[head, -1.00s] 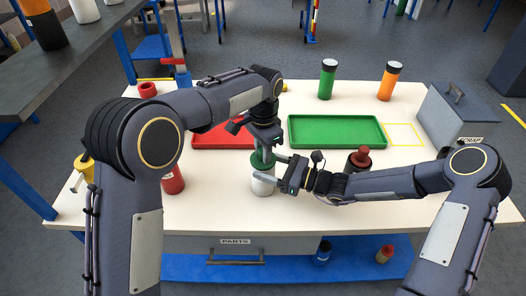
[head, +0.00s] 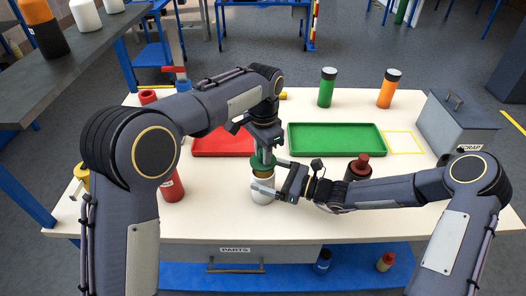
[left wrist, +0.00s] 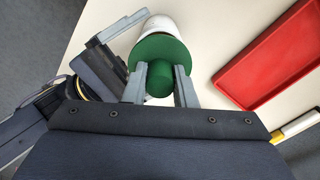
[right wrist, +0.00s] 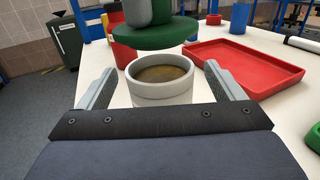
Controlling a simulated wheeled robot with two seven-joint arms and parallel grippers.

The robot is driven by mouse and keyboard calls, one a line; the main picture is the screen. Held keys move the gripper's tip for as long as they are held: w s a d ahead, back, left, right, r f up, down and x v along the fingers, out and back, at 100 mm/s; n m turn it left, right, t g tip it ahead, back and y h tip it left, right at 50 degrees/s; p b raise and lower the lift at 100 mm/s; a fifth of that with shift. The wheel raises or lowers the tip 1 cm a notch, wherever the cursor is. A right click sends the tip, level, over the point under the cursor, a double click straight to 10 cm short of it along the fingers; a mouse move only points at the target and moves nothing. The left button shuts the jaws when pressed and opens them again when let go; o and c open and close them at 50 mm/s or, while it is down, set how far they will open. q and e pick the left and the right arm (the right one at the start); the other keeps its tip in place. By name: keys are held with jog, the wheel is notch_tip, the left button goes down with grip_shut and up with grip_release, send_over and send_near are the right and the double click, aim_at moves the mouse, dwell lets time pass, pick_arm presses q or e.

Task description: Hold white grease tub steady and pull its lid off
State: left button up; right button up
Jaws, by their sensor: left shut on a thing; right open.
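The white grease tub (head: 263,192) stands upright near the table's front edge. In the right wrist view the tub (right wrist: 162,95) is uncovered, with brown grease (right wrist: 162,74) inside. The green lid (head: 264,163) is held above the tub, apart from it, by my left gripper (head: 264,155). In the left wrist view the fingers are shut on the knob of the lid (left wrist: 160,50), which hides most of the tub (left wrist: 158,26). My right gripper (right wrist: 160,70) is open, with one finger on each side of the tub and visible gaps between.
A red tray (head: 222,143) lies behind to the left, and a green tray (head: 338,139) behind to the right. A red-topped dark container (head: 359,167) stands right of the tub by my right arm. A red bottle (head: 172,186) stands to the left. Bare table lies in front of the right arm.

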jog(key=v, duration=1.2)
